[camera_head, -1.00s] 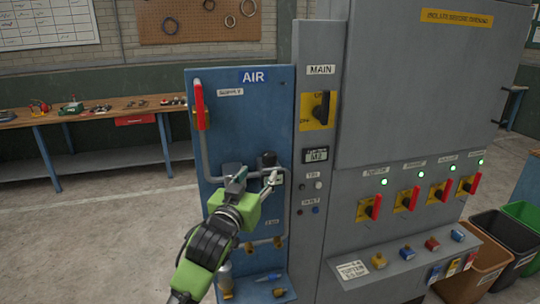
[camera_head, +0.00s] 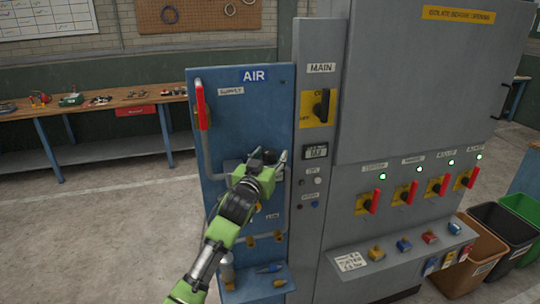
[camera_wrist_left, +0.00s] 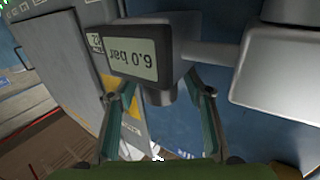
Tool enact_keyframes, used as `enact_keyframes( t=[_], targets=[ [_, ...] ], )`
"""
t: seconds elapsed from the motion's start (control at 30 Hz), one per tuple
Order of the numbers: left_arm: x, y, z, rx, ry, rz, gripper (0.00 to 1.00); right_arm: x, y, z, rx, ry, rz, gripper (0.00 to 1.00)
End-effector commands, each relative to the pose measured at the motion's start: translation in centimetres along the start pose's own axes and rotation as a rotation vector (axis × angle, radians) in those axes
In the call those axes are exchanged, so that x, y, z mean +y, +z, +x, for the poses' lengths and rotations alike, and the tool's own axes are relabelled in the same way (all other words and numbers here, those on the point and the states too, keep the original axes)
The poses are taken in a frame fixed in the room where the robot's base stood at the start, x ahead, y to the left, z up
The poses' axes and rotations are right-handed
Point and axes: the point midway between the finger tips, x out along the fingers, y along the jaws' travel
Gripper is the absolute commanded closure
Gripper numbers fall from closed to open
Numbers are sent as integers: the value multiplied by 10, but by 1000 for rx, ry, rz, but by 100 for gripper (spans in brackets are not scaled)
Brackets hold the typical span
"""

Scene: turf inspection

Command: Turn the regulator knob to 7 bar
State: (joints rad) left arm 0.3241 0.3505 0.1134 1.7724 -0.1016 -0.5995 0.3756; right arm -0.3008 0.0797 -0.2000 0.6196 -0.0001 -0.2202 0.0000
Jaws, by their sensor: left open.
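The regulator is on the blue AIR panel (camera_head: 235,125). In the left wrist view its grey display (camera_wrist_left: 134,57) is upside down and reads 6.0 bar. In the left wrist view a grey rounded part (camera_wrist_left: 163,88) below the display, probably the knob, sits between the fingers. My left gripper (camera_head: 268,162) is open, with one finger on each side of it; it also shows in the left wrist view (camera_wrist_left: 160,105). I cannot tell whether the fingers touch it. My right gripper is out of view.
A red supply lever (camera_head: 201,105) is at the panel's upper left. The grey cabinet to the right bears a main switch (camera_head: 321,105) and several red-handled switches (camera_head: 371,202). A small shelf (camera_head: 240,293) with fittings juts out below. Bins (camera_head: 478,262) stand at the right.

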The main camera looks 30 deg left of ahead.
Motion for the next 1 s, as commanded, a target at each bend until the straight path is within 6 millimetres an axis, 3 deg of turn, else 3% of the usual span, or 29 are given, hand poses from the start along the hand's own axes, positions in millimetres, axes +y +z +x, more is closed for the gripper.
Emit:
enact_keyframes(
  t=[0.13, 0.27, 0.3, 0.57, 1.0],
  targets=[
    [0, 0, 0, 0, 0, 0, 56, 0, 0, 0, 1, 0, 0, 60],
    [0, 0, 0, 0, 0, 0, 90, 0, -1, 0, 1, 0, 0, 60],
    [0, 0, 0, 0, 0, 0, 93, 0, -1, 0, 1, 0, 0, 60],
    [0, -1, 0, 1, 29, 7, 92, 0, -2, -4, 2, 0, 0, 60],
    [1, -1, 0, 4, 238, 9, 92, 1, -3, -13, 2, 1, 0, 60]
  ],
)
